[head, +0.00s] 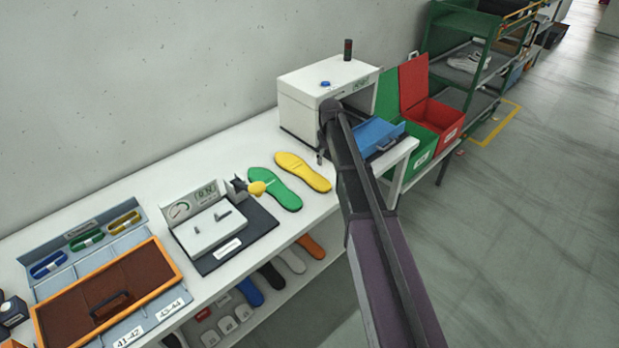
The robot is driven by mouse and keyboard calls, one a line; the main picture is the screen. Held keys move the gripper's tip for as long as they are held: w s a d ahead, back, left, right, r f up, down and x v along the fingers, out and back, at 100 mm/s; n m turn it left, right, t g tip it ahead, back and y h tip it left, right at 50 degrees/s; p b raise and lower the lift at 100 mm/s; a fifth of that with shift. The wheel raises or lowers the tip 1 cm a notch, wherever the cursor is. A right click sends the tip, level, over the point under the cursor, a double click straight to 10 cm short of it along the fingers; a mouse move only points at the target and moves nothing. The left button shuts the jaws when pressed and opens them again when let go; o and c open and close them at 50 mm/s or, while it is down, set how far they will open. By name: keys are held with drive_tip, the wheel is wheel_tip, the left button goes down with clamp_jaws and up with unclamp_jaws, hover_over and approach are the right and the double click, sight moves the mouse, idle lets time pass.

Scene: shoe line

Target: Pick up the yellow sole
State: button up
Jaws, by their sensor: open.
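The yellow sole (303,172) lies flat on the white bench, just right of a green sole (274,188), with its toe end toward the front edge. My arm comes in from the bottom right and reaches up to the white machine. My gripper (320,157) is mostly hidden by the arm; a small dark tip shows above and right of the yellow sole, apart from it as far as I can tell. My gripper is open, and I see nothing held in it.
A white machine (310,99) with a blue tray (378,135) stands behind and right. Green (424,144) and red (436,115) bins are further right.

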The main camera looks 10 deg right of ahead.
drive_tip(key=b, duration=0.8)
hover_over(326, 187)
drive_tip(key=shift+d+f, duration=0.1)
drive_tip(key=shift+f, duration=4.2)
drive_tip(key=shift+s+f+b, duration=0.1)
drive_tip(key=shift+f+b, duration=2.5)
drive_tip(key=shift+b, duration=0.15)
drive_tip(key=c, duration=1.1)
